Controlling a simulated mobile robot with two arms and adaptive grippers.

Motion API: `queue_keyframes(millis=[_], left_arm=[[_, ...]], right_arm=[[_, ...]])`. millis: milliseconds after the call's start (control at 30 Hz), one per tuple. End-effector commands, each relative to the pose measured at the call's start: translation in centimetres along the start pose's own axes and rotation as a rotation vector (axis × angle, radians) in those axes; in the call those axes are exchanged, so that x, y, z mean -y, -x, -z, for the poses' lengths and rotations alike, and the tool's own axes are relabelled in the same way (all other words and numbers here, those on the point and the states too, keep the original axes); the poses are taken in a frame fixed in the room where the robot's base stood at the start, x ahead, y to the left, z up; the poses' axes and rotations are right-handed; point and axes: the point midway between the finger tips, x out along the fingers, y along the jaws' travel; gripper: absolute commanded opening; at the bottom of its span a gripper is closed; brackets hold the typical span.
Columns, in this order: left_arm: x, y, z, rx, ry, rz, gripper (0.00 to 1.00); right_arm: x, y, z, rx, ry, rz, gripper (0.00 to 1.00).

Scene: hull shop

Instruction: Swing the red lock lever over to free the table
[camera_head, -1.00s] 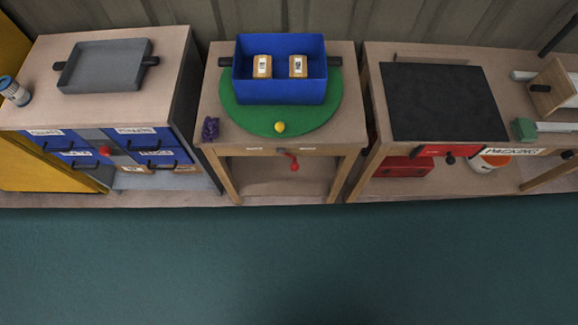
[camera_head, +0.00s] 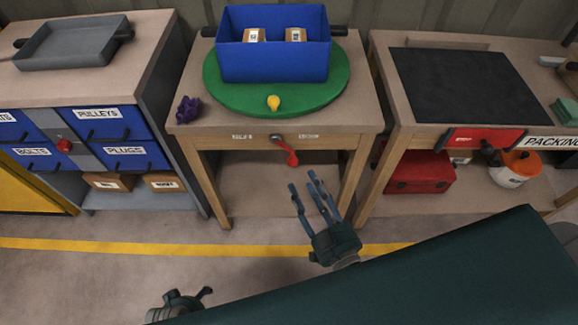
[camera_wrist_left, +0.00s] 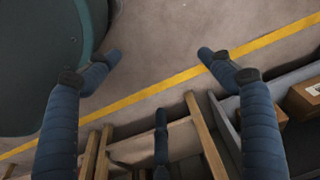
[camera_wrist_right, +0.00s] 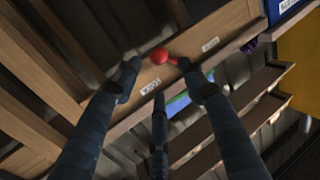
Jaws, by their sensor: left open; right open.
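The red lock lever (camera_head: 286,150) hangs from a pivot on the front rail of the middle table (camera_head: 352,127), angled down and slightly right. A small label sits on the rail on each side. A green round turntable (camera_head: 222,97) on this table carries a blue bin (camera_head: 275,66). My right gripper (camera_head: 305,188) is open, below and just right of the lever, apparently apart from it. In the right wrist view the lever's red knob (camera_wrist_right: 159,56) shows between and beyond the open fingers (camera_wrist_right: 158,78). My left gripper (camera_head: 188,300) is low, far from the lever; its fingers (camera_wrist_left: 158,58) are open and empty.
Two small boxes are in the bin. A yellow knob (camera_head: 273,102) is at the turntable's front, and a purple object (camera_head: 188,108) lies at the table's left corner. Drawer cabinet (camera_head: 165,60) stands left, black-topped bench (camera_head: 385,65) right. The floor before the table is open.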

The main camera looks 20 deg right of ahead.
Motion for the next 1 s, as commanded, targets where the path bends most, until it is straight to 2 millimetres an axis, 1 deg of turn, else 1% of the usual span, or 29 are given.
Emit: queue_keyframes(millis=[33,100,300,400,500,633,867,900,967,1000], left_arm=[[0.0,0.2,0.1,-0.002,0.0,0.001,0.81],[0.1,0.5,0.4,-0.006,0.001,0.001,0.81],[0.1,1.7,1.1,-0.012,0.002,0.002,0.81],[0.1,2.2,1.4,-0.016,0.003,0.002,0.81],[0.1,2.6,1.6,-0.017,0.003,0.002,0.81],[0.2,2.9,1.8,-0.02,0.003,0.002,0.81],[0.2,3.0,1.9,-0.02,0.003,0.002,0.81],[0.2,3.0,1.9,-0.02,0.003,0.002,0.81],[0.1,3.0,1.9,-0.02,0.003,0.002,0.81],[0.1,3.0,1.9,-0.02,0.003,0.002,0.81]], right_arm=[[0.0,-1.0,0.1,-0.005,-0.001,0.0,0.42],[0.0,-2.4,0.1,-0.005,-0.001,0.0,0.42],[0.0,-6.2,0.0,-0.003,0.0,0.001,0.42],[0.0,-7.6,-0.1,-0.001,0.0,0.001,0.42],[0.1,-8.6,-0.1,0.001,0.0,0.001,0.42],[0.1,-9.2,-0.1,0.002,0.0,0.001,0.42],[0.1,-9.2,-0.1,0.002,0.0,0.001,0.42],[0.1,-9.2,-0.1,0.002,0.0,0.001,0.4],[0.1,-9.2,-0.1,0.002,0.0,0.001,0.28],[0.1,-9.2,-0.1,0.002,0.0,0.001,0.2]])
